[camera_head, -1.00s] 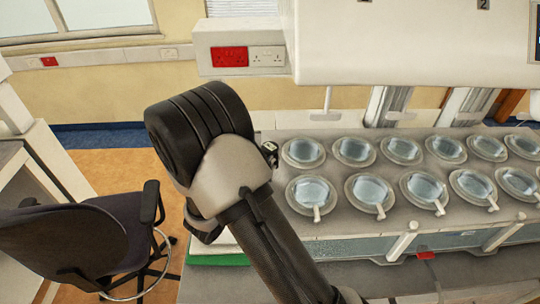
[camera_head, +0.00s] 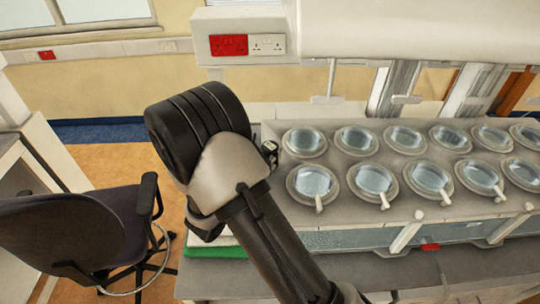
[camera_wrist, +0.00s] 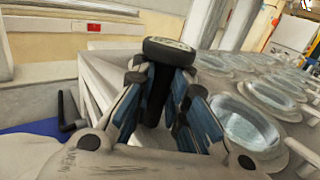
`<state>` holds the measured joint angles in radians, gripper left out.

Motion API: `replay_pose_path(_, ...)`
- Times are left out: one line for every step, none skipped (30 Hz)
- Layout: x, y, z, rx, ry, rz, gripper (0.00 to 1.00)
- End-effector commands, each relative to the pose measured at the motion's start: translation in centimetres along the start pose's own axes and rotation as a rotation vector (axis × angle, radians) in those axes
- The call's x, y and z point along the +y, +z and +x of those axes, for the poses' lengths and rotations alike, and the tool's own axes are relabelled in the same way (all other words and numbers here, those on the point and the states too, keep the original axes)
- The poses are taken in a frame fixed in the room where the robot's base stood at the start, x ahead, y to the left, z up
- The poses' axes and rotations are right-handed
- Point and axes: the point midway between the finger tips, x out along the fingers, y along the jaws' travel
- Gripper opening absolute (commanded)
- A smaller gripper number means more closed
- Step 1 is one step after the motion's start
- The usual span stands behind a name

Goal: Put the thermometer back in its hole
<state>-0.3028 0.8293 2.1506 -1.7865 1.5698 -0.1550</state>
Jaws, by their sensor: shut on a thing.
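My gripper (camera_wrist: 160,95) is shut on the thermometer (camera_wrist: 168,50) in the wrist view. The thermometer's round head, with a black rim and pale face, stands above the fingertips. Its dark lower part runs down between the blue-padded fingers; its lower end is not seen. In the head view my arm hides most of the gripper and the thermometer. The grey water bath apparatus (camera_head: 400,212) stands right of my arm with two rows of round clear lids (camera_head: 313,182). The lids also show right of the gripper in the wrist view (camera_wrist: 245,128). I cannot tell which hole is the thermometer's.
A white machine housing (camera_head: 400,28) overhangs the back of the bath. White handles (camera_head: 384,200) stick out from the front lids. A dark chair (camera_head: 85,235) stands at left on open orange floor (camera_head: 115,165). A red-and-white socket box (camera_head: 240,45) is on the wall.

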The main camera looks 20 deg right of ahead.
Motion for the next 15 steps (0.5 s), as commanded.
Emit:
replay_pose_path(0.0, 0.01, 0.0, 0.0, 0.0, 0.0, 0.0)
replay_pose_path(0.0, 0.01, 0.0, 0.0, 0.0, 0.0, 0.0)
replay_pose_path(0.0, 0.01, 0.0, 0.0, 0.0, 0.0, 0.16)
replay_pose_path(0.0, 0.01, 0.0, 0.0, 0.0, 0.0, 0.18)
replay_pose_path(0.0, 0.01, 0.0, 0.0, 0.0, 0.0, 0.2)
replay_pose_path(0.0, 0.01, 0.0, 0.0, 0.0, 0.0, 0.23)
replay_pose_path(0.0, 0.01, 0.0, 0.0, 0.0, 0.0, 0.25)
replay_pose_path(0.0, 0.01, 0.0, 0.0, 0.0, 0.0, 0.27)
replay_pose_path(0.0, 0.01, 0.0, 0.0, 0.0, 0.0, 0.3)
replay_pose_path(0.0, 0.01, 0.0, 0.0, 0.0, 0.0, 0.32)
replay_pose_path(0.0, 0.01, 0.0, 0.0, 0.0, 0.0, 0.34)
replay_pose_path(0.0, 0.01, 0.0, 0.0, 0.0, 0.0, 0.36)
replay_pose_path(0.0, 0.01, 0.0, 0.0, 0.0, 0.0, 0.38)
replay_pose_path(0.0, 0.01, 0.0, 0.0, 0.0, 0.0, 0.38)
replay_pose_path(0.0, 0.01, 0.0, 0.0, 0.0, 0.0, 0.38)
